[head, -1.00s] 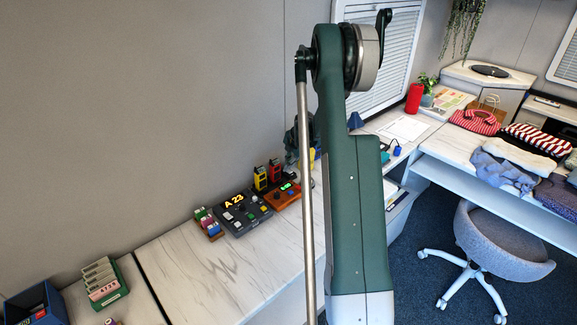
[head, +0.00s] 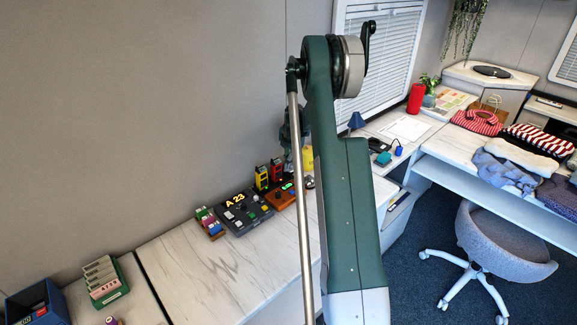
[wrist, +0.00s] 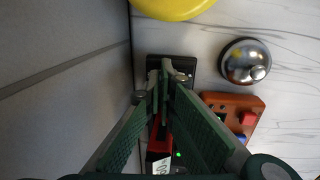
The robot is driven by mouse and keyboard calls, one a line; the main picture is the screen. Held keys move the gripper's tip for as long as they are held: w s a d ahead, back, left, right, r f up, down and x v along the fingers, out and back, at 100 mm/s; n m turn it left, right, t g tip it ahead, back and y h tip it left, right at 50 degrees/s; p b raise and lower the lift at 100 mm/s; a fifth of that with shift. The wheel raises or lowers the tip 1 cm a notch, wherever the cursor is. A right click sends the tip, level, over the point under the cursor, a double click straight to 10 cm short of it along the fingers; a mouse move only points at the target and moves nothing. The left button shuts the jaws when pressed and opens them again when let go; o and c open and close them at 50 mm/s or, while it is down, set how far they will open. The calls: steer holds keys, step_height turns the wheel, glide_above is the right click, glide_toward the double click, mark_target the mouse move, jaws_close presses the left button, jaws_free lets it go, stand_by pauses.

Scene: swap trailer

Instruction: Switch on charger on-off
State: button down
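In the wrist view, my gripper (wrist: 163,78) has its fingertips together, over a black block-shaped unit (wrist: 184,66) by the wall, which may be the charger. No object shows between the fingertips; whether they touch the unit is unclear. A red handset (wrist: 158,147) with a green light beside it sits just below the fingertips, partly covered by the fingers. In the head view, a yellow handset (head: 261,178) and a red handset (head: 276,171) stand against the wall. I cannot make out the on-off switch.
An orange box (wrist: 216,101) with red and blue buttons and a silver bell (wrist: 245,62) lie right of my fingers. A yellow rounded object (wrist: 175,7) is above them. A dark "A 23" console (head: 247,214) stands on the counter (head: 205,262), whose front is clear.

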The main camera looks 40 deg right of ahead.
mark_target(291, 170)
steer(key=shift+a+f, duration=0.1)
steer(key=shift+f, duration=0.1)
steer(key=shift+s+f, duration=0.1)
steer(key=shift+s, duration=0.7)
step_height(291, 170, up, 14)
steer(key=p, duration=0.2)
steer(key=shift+s+r, duration=0.25)
steer(key=shift+s, duration=0.05)
stand_by(0.3)
steer(key=shift+s+p, duration=0.1)
steer(key=shift+p, duration=0.2)
steer(key=s+t+p, duration=0.1)
steer(key=s+t, duration=0.1)
steer(key=s, duration=0.1)
steer(key=shift+s, duration=0.1)
